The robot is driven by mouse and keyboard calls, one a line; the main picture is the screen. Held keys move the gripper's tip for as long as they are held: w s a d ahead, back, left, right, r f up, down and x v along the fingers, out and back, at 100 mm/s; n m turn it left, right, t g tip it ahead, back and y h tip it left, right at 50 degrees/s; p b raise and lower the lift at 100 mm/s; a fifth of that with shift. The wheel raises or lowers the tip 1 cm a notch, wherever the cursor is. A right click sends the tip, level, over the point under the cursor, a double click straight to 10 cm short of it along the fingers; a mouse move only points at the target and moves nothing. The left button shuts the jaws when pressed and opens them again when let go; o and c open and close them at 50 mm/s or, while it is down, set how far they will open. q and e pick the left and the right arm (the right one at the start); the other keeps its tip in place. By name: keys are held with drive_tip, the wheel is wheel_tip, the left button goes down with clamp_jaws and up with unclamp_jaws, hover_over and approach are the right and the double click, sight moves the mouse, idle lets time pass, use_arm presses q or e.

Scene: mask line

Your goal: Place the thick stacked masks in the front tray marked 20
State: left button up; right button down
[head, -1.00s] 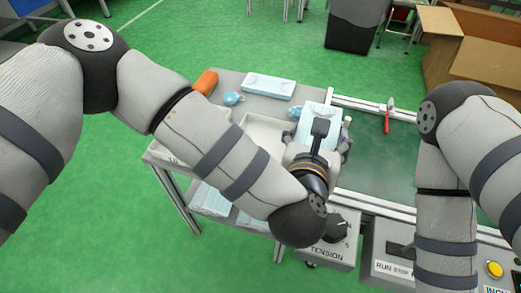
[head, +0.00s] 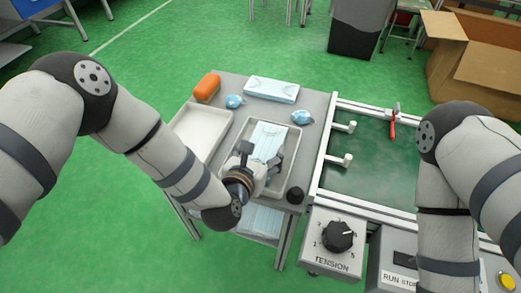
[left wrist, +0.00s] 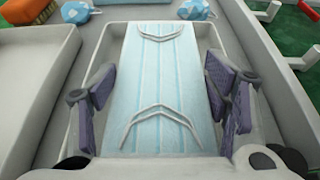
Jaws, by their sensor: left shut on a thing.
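My left gripper (head: 258,160) is shut on a light blue stack of masks (head: 268,140). In the left wrist view the stack (left wrist: 165,60) lies lengthwise between the two purple finger pads of the gripper (left wrist: 168,95), with white ear loops on top. The stack is over or inside the right-hand white tray (head: 297,150), within its walls; I cannot tell if it touches the floor. A second white tray (head: 200,133) to the left looks empty. No number 20 is readable on either tray. My right gripper is out of view.
Behind the trays are a flat mask stack (head: 271,88), two crumpled blue masks (head: 235,101) (head: 302,117) and an orange object (head: 207,87). A black round object (head: 295,195) is at the tray's front right. The green conveyor (head: 385,165) and tension box (head: 334,243) stand right.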

use_arm(q)
drive_tip(key=shift+f, duration=0.1)
drive_tip(key=o, duration=1.2)
drive_tip(key=shift+c, duration=0.2)
